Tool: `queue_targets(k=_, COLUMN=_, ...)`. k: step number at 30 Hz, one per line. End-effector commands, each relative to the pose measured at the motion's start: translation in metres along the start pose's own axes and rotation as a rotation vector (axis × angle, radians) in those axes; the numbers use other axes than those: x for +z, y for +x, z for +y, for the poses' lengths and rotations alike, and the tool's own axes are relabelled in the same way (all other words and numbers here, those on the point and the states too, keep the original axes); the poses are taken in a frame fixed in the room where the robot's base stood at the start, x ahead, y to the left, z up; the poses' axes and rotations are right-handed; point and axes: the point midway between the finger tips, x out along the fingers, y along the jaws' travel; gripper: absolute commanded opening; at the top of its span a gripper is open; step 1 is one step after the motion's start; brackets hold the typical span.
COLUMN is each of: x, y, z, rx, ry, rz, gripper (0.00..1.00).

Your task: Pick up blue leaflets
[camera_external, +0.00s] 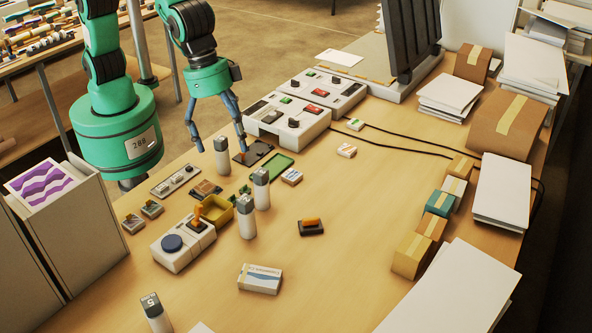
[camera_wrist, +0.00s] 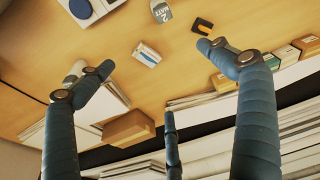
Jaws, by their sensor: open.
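A small white pack with a blue wave print (camera_external: 260,278), which looks like the blue leaflets, lies flat on the near part of the wooden table. In the wrist view it seems to be the white and blue block (camera_wrist: 147,53) at upper middle. My gripper (camera_external: 218,143) is open with its blue-grey fingers spread and pointing down. It is empty, at the far left part of the table beside a white cylinder, well away from the pack. In the wrist view its fingers are apart with nothing between them.
White cylinders (camera_external: 246,216) stand mid-table. Small boxes (camera_external: 412,255) and paper stacks (camera_external: 455,292) line the right. Clear wood lies around the pack.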

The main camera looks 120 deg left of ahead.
Motion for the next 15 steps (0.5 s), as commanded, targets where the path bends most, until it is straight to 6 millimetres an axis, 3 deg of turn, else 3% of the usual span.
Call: queue_targets(k=15, x=-0.037, y=0.125, z=0.079, rx=-0.040, ry=-0.062, rz=-0.053, gripper=0.93)
